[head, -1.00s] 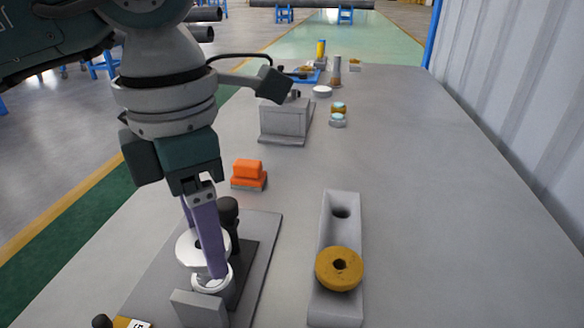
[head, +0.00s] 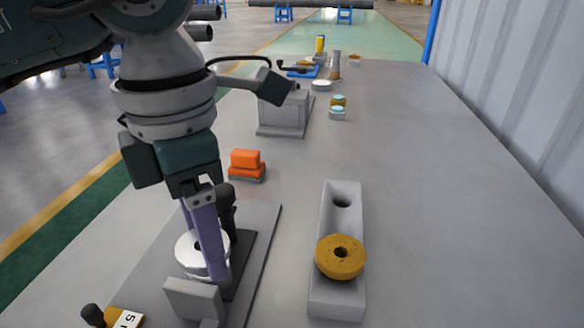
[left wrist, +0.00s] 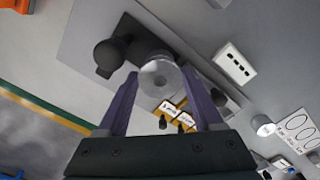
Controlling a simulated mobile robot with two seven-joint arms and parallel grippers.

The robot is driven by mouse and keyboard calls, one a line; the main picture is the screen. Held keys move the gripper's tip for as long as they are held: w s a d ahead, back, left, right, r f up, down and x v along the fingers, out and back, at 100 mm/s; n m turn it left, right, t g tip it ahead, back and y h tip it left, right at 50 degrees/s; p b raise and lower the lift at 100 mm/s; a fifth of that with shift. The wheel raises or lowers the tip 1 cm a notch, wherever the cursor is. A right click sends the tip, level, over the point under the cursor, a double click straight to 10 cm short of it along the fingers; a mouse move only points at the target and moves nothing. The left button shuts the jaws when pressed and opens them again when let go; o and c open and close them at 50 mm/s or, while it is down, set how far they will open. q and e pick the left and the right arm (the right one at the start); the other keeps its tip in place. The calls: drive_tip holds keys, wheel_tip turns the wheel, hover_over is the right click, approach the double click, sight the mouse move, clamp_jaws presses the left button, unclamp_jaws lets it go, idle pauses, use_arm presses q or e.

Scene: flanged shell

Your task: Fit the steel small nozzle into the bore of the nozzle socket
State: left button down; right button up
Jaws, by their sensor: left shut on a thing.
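My left gripper (head: 210,272) is shut on a pale, steel-coloured flanged ring (head: 186,255), which fits the small nozzle. In the left wrist view the round piece (left wrist: 160,78), with a small central hole, sits between the purple fingers. It is over or at a dark fixture (head: 246,250) on a grey plate (head: 262,228). Fingers and a block hide its lower side, so I cannot tell whether it rests in anything. The nozzle socket is not clearly identifiable; the bore under the ring is hidden. My right gripper is not in view.
A grey block (head: 193,300) stands just in front of the ring; a black knob (head: 225,196) stands behind it. A grey tray (head: 340,300) holding a yellow-brown flanged ring (head: 340,257) is to the right. Orange blocks (head: 246,160) lie beyond. The table's right side is clear.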

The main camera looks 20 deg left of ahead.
use_arm(q)
drive_tip(key=shift+f+b, duration=0.5)
drive_tip(key=shift+f, duration=0.1)
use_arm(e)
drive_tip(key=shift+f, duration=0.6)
use_arm(q)
drive_tip(key=shift+f, duration=0.25)
unclamp_jaws()
